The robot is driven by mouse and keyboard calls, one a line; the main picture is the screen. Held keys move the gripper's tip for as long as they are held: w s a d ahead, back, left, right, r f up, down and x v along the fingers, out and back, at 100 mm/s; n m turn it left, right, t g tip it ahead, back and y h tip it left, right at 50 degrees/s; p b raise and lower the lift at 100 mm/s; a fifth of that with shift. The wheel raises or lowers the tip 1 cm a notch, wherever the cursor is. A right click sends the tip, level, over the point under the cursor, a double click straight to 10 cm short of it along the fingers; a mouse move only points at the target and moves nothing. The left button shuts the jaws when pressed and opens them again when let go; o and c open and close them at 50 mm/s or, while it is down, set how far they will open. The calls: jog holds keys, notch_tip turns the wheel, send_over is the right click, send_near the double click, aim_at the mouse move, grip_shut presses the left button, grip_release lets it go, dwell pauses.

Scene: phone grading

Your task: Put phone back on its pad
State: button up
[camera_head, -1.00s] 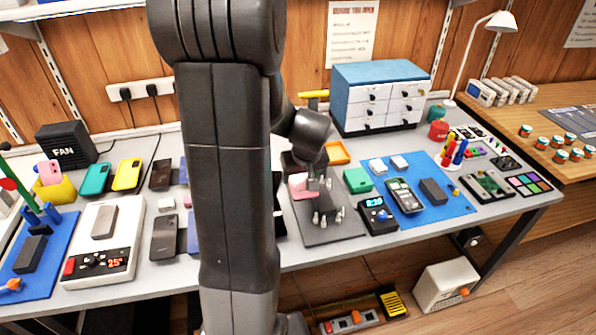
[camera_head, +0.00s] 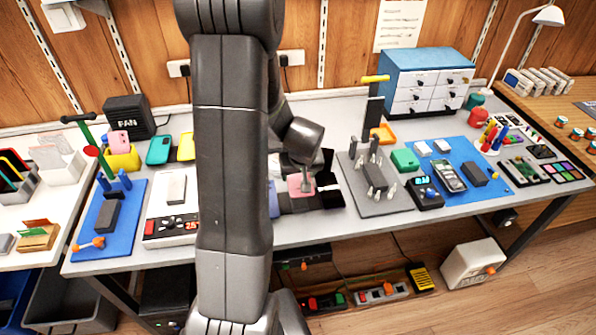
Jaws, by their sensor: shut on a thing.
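A pink phone (camera_head: 296,189) is held in my gripper (camera_head: 308,184), just in front of the dark arm link. My gripper is shut on it, though the fingers are small and partly hidden. The phone is over or just above the dark flat items at mid-table; I cannot tell whether it touches them. A black pad-like piece (camera_head: 331,197) lies just right of it. My arm hides the table to the left of the phone, so other pads there cannot be seen.
A grey test fixture (camera_head: 384,203) with a tall post and metal pins stands close on the right. A blue drawer cabinet (camera_head: 428,63) stands behind. The white heating unit (camera_head: 172,223) is on the left.

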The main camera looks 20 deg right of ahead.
notch_tip(320, 180, down, 5)
jog(key=b, duration=0.3)
jog(key=shift+f+b, duration=0.2)
jog(key=shift+b, duration=0.1)
jog(key=shift+f+b, duration=0.7)
jog(key=shift+b, duration=0.1)
jog(key=shift+r+b, duration=0.1)
jog(key=shift+b, duration=0.4)
dwell(0.5)
jog(key=shift+f+b, duration=0.45)
jog(key=shift+b, duration=0.45)
dwell(0.9)
jog(key=o, duration=1.4)
jog(key=shift+r+p, duration=0.3)
jog(key=shift+r, duration=0.4)
jog(key=shift+r+p, duration=2.1)
jog(key=shift+r, duration=1.35)
